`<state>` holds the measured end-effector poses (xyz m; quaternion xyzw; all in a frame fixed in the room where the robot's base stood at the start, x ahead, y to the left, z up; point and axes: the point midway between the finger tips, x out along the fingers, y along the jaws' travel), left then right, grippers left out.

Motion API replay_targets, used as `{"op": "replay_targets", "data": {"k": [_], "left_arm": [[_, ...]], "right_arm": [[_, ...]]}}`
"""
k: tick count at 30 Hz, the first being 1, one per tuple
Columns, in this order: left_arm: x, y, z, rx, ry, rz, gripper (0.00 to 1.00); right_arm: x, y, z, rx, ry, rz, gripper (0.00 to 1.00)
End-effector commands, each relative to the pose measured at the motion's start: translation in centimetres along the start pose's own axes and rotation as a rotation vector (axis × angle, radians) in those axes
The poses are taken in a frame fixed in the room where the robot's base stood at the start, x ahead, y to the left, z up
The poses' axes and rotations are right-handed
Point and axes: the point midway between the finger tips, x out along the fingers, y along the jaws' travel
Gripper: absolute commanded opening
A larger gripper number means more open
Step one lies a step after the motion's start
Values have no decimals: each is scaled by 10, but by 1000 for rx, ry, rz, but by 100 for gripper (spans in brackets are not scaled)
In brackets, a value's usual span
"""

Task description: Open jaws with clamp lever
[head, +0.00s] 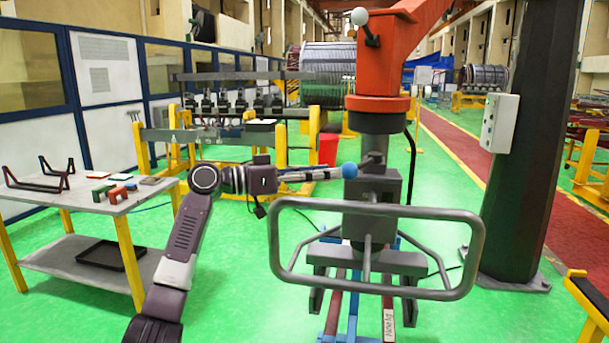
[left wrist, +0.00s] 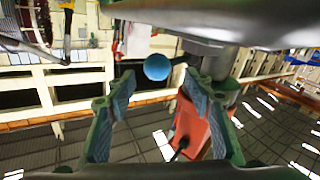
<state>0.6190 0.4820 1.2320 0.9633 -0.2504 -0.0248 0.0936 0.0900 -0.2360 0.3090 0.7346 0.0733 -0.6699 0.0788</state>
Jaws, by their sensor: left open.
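The clamp lever's blue ball knob (head: 349,170) sticks out to the left of the grey clamp head (head: 376,188) that hangs under the orange arm. The grey jaws (head: 367,262) hang below the head, behind the tube handle. My left gripper (head: 328,174) reaches in from the left, level with the knob and close to it. In the left wrist view the fingers (left wrist: 158,92) are open and empty, with the blue knob (left wrist: 157,67) between or just beyond their tips, a gap on each side. Whether the jaws are open is hard to tell. My right gripper is out of view.
A grey tube handle frame (head: 376,291) stands in front of the jaws, just right of my left arm. A white-knobbed lever (head: 361,17) is on the orange arm (head: 390,65) above. A worktable (head: 110,205) is at left, a dark column (head: 545,140) at right.

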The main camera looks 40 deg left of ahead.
Motion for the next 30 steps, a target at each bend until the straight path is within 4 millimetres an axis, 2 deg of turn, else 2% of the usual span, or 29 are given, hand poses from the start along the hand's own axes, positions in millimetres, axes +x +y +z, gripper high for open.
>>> {"op": "replay_targets", "data": {"k": [3, 10, 15, 30], "left_arm": [[-25, 0, 1, -1, -2, 0, 48], [-54, 0, 0, -1, -1, 2, 48], [-60, 1, 0, 0, -1, 3, 48], [-59, 0, 0, -1, 0, 3, 48]], "right_arm": [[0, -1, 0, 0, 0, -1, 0], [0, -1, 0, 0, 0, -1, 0], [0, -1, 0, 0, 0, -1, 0], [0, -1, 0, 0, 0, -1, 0]]}}
